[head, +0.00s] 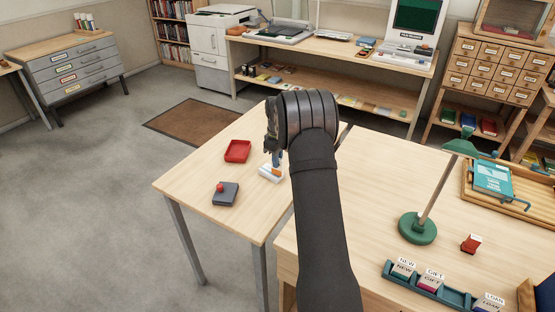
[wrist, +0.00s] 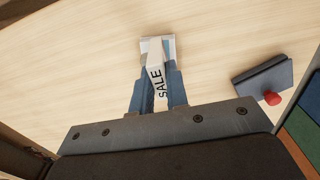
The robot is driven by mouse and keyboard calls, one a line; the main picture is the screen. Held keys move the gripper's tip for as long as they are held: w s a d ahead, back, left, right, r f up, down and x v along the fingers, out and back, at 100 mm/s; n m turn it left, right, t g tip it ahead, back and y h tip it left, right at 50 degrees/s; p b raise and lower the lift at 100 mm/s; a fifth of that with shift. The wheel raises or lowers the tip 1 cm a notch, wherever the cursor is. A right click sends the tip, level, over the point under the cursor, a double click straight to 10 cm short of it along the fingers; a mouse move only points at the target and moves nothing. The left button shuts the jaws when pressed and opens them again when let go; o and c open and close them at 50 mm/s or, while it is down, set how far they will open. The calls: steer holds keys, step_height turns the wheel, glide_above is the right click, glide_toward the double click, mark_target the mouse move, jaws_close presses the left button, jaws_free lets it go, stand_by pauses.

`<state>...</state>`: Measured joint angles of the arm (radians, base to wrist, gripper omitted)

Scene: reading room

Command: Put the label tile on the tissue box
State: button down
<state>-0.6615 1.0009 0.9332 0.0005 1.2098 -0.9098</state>
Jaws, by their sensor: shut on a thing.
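The label tile (wrist: 155,82) is a narrow pale piece reading "SALE" in the wrist view. My gripper (wrist: 157,90) is shut on it, with the blue fingers at its two sides. In the head view my gripper (head: 277,160) points down over the left table, partly behind my arm. The small white tissue box (head: 269,173) is right below it. In the wrist view the box (wrist: 169,46) shows white and pale blue just beyond the fingertips, partly hidden by the tile. I cannot tell whether tile and box touch.
A red tray (head: 237,151) and a dark grey block with a red knob (head: 225,194) lie left on the same table. On the right table are a green-based stand (head: 417,228), a small red block (head: 471,243) and a teal label rack (head: 455,296). The table's front left is clear.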

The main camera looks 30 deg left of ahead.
steer(key=c, duration=1.4)
jaws_free()
steer(key=shift+f, duration=0.1)
step_height(320, 180, up, 12)
steer(key=shift+r, duration=0.2)
steer(key=shift+f, duration=0.1)
steer(key=shift+f, duration=4.15)
